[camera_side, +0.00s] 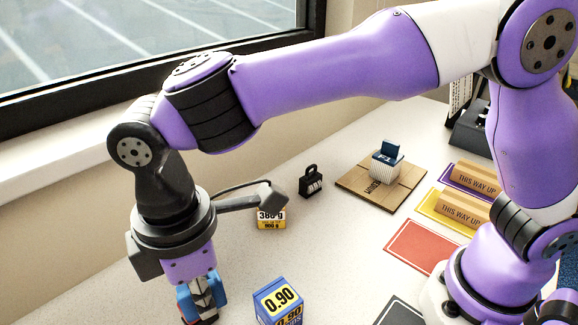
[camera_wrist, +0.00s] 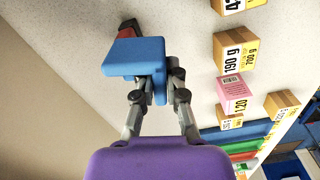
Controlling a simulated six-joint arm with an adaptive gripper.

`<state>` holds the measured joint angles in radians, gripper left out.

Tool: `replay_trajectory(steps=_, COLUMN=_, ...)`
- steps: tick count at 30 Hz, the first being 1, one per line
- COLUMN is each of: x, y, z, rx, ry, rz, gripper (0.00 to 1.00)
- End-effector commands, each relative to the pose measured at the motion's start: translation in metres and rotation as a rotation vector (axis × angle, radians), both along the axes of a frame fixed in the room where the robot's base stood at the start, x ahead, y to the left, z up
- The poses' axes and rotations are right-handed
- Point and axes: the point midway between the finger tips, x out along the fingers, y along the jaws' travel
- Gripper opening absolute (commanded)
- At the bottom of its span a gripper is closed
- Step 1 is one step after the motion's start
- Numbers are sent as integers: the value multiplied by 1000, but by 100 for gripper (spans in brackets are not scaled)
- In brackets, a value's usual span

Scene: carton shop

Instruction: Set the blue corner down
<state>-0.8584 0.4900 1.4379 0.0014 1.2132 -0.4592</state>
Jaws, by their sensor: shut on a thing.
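The blue corner (camera_wrist: 137,57) is an angled blue piece, held between the fingers of my gripper (camera_wrist: 160,92) in the wrist view. In the side view the blue corner (camera_side: 187,307) shows low at the left, partly covered by the fingers of my gripper (camera_side: 203,297). My gripper points down and is shut on it. A red and dark thing (camera_wrist: 129,28) shows just beyond the blue corner in the wrist view. I cannot tell whether the two touch, or how far the corner is above the table.
A blue 0.90 box (camera_side: 277,302) stands right of my gripper. A 380 g box (camera_side: 270,219) and a small black weight (camera_side: 312,184) stand farther back. A brown board (camera_side: 352,189) bears a ribbed white cup (camera_side: 386,167) with a blue piece. A red mat (camera_side: 422,247) lies right.

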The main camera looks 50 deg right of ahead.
Motion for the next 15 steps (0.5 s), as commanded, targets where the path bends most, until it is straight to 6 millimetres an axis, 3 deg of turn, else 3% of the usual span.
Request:
replay_trajectory(steps=3, x=-26, y=31, z=-11, rx=-3, ry=2, rz=154, gripper=0)
replay_trajectory(steps=6, x=-38, y=44, z=-16, rx=-1, ry=0, rz=225, gripper=0)
replay_trajectory(steps=15, x=-44, y=49, z=-58, rx=-3, ry=2, rz=258, gripper=0)
